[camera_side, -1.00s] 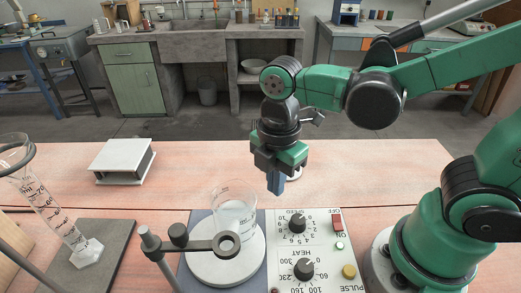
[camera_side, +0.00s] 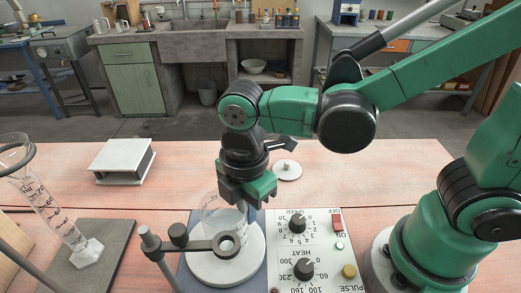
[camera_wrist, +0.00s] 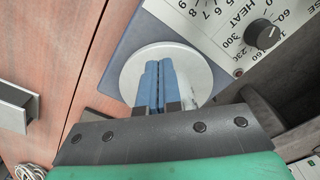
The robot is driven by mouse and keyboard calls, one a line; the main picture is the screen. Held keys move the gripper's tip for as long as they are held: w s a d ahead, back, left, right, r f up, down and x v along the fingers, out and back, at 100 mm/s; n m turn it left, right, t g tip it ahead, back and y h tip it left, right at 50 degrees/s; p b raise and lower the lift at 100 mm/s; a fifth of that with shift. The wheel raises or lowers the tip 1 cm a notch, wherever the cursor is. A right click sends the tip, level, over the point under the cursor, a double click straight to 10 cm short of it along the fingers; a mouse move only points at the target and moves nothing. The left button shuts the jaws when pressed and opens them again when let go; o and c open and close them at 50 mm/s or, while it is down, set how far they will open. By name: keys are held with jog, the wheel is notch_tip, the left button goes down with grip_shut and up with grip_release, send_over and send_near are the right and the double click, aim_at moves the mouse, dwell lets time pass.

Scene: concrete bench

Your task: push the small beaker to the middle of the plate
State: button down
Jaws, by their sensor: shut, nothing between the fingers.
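The small beaker (camera_side: 212,214) is clear glass with pale contents. It stands upright on the round white plate (camera_side: 256,264) of the stirrer, towards the plate's back; my gripper covers part of it. My gripper (camera_side: 243,209) points down at the beaker's right side, close to it; I cannot tell whether it touches. In the wrist view my gripper's blue fingers (camera_wrist: 160,70) are together and empty above the plate (camera_wrist: 203,72).
A clamp ring on a rod (camera_side: 213,244) reaches over the plate's front. The stirrer panel (camera_side: 318,248) with knobs lies to the right. A tilted graduated cylinder (camera_side: 55,215) is at left. A white box (camera_side: 122,162) and a small white disc (camera_side: 288,171) lie behind on clear bench.

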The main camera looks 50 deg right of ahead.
jog(key=shift+a, duration=0.3)
jog(key=d, duration=0.4)
jog(key=shift+d, duration=0.3)
notch_tip(320, 180, up, 10)
jog(key=w+d+f+m+t, duration=0.1)
jog(key=d+f+m+t, duration=0.1)
jog(key=m, duration=0.7)
jog(key=w+d+f+m+t, duration=0.2)
jog(key=d+m+t, duration=0.3)
jog(key=d+m, duration=0.2)
jog(key=shift+d+f+m, duration=0.3)
jog(key=shift+f+m, duration=0.05)
jog(key=shift+m, duration=0.65)
jog(key=shift+w, duration=0.1)
